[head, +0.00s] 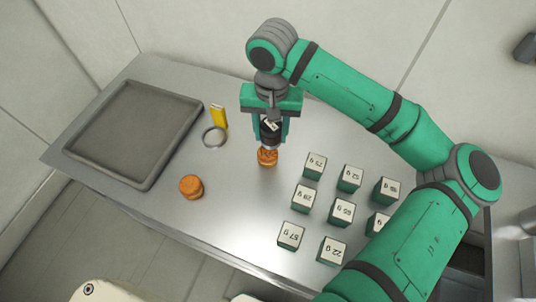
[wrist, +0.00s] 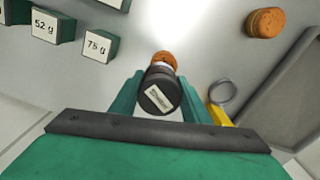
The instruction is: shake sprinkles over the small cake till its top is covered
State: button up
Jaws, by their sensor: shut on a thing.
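My gripper (head: 270,130) points down and is shut on a dark shaker with a pale label (wrist: 158,98). In the wrist view its labelled dark end faces the camera, and a paler end points toward the small cake. The small orange-brown cake (head: 267,157) stands on the metal table right below the shaker; it also shows in the wrist view (wrist: 163,57), partly hidden by the shaker. I cannot tell whether sprinkles lie on its top. A second, similar orange-brown round cake (head: 190,187) stands apart to the left, also in the wrist view (wrist: 265,22).
Several green blocks with white weight labels (head: 316,161) stand right of the cake. A grey metal ring (head: 214,137) and a yellow object (head: 219,116) lie to the left. A dark grey tray (head: 135,130) fills the table's left end. The front middle of the table (head: 235,215) is clear.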

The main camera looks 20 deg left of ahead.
aim_at(271, 125)
jog(key=shift+r, duration=0.15)
jog(key=shift+d+r, duration=0.1)
jog(key=shift+r, duration=2.25)
